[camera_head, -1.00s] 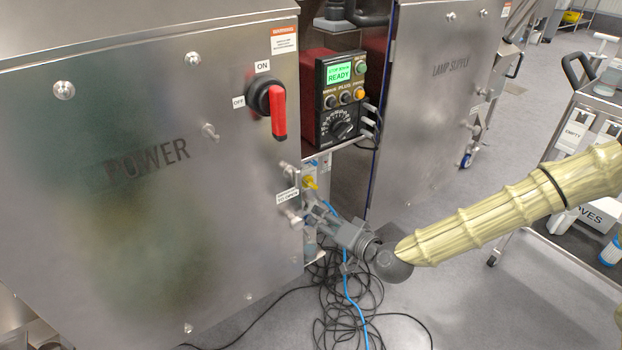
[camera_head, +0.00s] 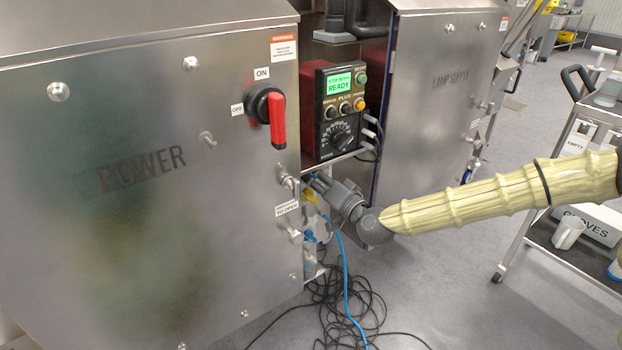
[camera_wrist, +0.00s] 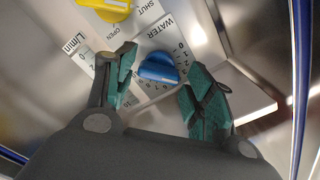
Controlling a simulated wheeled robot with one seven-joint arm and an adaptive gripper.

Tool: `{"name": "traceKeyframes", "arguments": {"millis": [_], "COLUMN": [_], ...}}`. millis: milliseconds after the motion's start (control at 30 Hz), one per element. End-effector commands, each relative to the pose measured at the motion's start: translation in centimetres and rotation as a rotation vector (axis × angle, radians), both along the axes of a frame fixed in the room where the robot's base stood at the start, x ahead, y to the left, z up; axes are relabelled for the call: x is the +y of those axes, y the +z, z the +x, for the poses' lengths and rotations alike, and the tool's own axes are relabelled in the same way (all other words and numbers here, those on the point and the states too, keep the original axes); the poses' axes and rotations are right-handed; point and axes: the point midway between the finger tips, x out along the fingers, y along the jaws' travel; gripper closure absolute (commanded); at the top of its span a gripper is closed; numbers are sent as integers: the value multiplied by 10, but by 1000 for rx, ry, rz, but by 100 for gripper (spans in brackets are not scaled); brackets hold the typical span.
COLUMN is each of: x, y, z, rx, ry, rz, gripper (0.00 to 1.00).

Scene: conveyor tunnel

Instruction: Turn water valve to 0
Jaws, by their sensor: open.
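The water valve is a blue knob (camera_wrist: 158,68) on a white plate marked WATER, with a number scale around it, in the wrist view. Its exact setting is too small to read. My gripper (camera_wrist: 161,60) is open, with one green-padded finger on each side of the knob in the picture. I cannot tell whether the fingers touch it or how deep they reach. In the head view my gripper (camera_head: 322,188) is at the narrow gap right of the POWER cabinet, near the yellow valve (camera_head: 309,196). A blue part (camera_head: 312,236) shows below it.
The yellow valve (camera_wrist: 105,6), marked OPEN and SHUT, is close above the blue knob. The POWER cabinet (camera_head: 150,240) and LAMP SUPPLY cabinet (camera_head: 440,100) flank the gap. A red switch handle (camera_head: 278,120) sticks out above. Cables (camera_head: 345,305) lie on the floor.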

Motion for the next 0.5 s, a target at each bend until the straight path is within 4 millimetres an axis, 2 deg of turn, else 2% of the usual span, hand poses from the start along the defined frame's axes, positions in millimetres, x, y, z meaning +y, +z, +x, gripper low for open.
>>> {"name": "traceKeyframes", "arguments": {"millis": [200,500], "x": [12,15], "y": [-1,0], "z": [17,21], "rx": [0,1], "ry": [0,-1], "rz": [0,0], "gripper": [46,46]}}
